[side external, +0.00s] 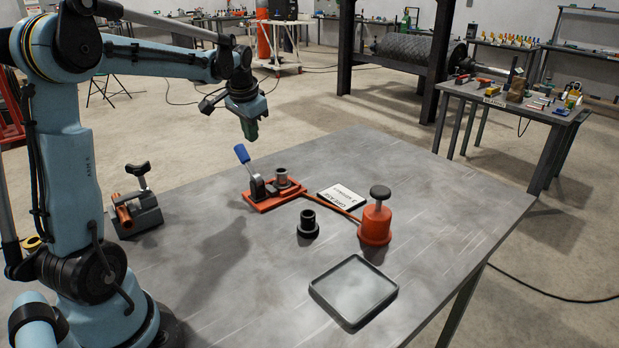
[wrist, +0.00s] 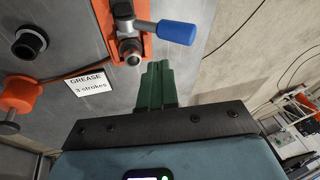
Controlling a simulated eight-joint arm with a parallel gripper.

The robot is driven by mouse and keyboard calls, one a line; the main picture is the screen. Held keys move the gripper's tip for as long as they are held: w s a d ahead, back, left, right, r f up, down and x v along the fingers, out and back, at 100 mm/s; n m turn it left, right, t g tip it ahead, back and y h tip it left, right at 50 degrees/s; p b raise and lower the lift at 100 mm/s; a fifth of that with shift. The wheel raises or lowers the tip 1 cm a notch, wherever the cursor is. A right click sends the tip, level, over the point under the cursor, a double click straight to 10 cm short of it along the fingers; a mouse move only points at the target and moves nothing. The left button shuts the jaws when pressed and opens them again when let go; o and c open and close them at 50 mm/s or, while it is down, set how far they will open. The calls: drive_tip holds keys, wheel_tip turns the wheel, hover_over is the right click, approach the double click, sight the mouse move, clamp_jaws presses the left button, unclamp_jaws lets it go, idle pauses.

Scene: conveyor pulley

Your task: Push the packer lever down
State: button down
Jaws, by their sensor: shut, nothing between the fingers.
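The packer lever has a blue handle (side external: 242,153) that slants up and to the left from the red-orange packer base (side external: 262,206). The handle also shows in the wrist view (wrist: 178,32), pointing right. A grey metal cylinder (side external: 282,176) stands on the same base. My gripper (side external: 250,130) hangs above the table, over the packer and apart from it, a little above and right of the handle in the side view. Its green fingers (wrist: 158,75) are shut with nothing between them and do not touch the lever.
A red-orange grease pot (side external: 375,222) with a dark knob, a black flanged bushing (side external: 308,226) and a grey tray (side external: 314,289) stand right of the packer. A card (side external: 341,198) reads "GREASE 3 strokes". A clamp (side external: 135,212) stands near my base.

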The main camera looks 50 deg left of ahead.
sight(242, 147)
drive_tip(key=shift+s+a+f, duration=0.2)
drive_tip(key=shift+a+f, duration=0.45)
drive_tip(key=shift+f, duration=0.2)
drive_tip(key=shift+s+a+f, duration=0.15)
drive_tip(key=shift+a+f, duration=0.45)
drive_tip(key=shift+f, duration=0.2)
drive_tip(key=shift+a, duration=0.15)
drive_tip(key=shift+a+f+h, duration=0.15)
drive_tip(key=shift+a+h, duration=0.05)
drive_tip(key=shift+h, duration=0.2)
drive_tip(key=shift+a+f+h, duration=0.45)
drive_tip(key=shift+a+h, duration=0.3)
drive_tip(key=shift+h, duration=0.05)
drive_tip(key=shift+a+f+h, duration=0.75)
drive_tip(key=shift+a+h, duration=0.05)
drive_tip(key=shift+h, duration=0.3)
drive_tip(key=shift+a+f, duration=0.4)
drive_tip(key=shift+f, duration=0.2)
drive_tip(key=shift+a+f, duration=0.35)
drive_tip(key=shift+f, duration=0.25)
